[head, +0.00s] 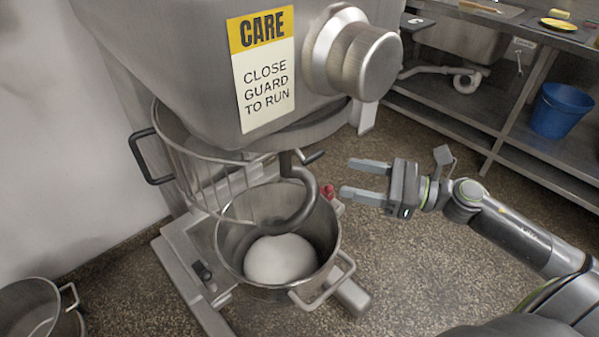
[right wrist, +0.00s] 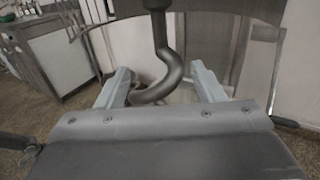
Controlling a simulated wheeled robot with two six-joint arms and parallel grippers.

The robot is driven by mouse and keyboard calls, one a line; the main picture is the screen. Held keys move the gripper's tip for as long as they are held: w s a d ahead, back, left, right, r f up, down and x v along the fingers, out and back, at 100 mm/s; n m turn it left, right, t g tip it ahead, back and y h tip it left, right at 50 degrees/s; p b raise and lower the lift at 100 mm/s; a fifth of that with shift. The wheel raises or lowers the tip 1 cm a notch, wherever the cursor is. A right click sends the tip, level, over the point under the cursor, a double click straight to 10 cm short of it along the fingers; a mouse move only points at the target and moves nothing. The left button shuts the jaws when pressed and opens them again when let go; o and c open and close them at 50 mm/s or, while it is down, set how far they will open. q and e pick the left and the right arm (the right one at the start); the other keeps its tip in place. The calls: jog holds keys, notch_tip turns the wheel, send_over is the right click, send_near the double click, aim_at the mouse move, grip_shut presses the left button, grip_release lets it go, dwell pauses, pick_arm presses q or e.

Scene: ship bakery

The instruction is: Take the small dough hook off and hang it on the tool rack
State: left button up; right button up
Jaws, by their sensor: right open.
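The small dough hook (head: 305,196) is a dark grey curved hook hanging from the mixer head (head: 310,118), above the bowl (head: 331,240). White dough (head: 280,259) lies in the bowl, below the hook. My right gripper (head: 354,178) is open and empty, to the right of the hook, with its fingers pointing at it. In the right wrist view the hook (right wrist: 168,70) shows ahead, between the two open fingers (right wrist: 160,84) in the picture. It looks apart from them. My left gripper is not in view. I do not see the tool rack.
The wire guard (head: 185,165) is at the left of the bowl. A bowl handle (head: 325,290) juts toward the front. Another metal pot (head: 38,310) stands at lower left. A steel bench with a blue bucket (head: 562,110) is at upper right. The floor to the right is clear.

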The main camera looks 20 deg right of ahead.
aim_at(292, 165)
jog(key=p+x, duration=0.4)
jog(key=x, duration=0.7)
jog(key=shift+w+a, duration=0.5)
jog(key=shift+a, duration=0.1)
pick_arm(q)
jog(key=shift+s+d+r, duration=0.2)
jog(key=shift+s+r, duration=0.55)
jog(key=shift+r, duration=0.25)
pick_arm(e)
jog(key=shift+w+a, duration=0.2)
jog(key=c, duration=0.6)
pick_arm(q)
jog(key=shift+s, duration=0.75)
pick_arm(e)
grip_shut()
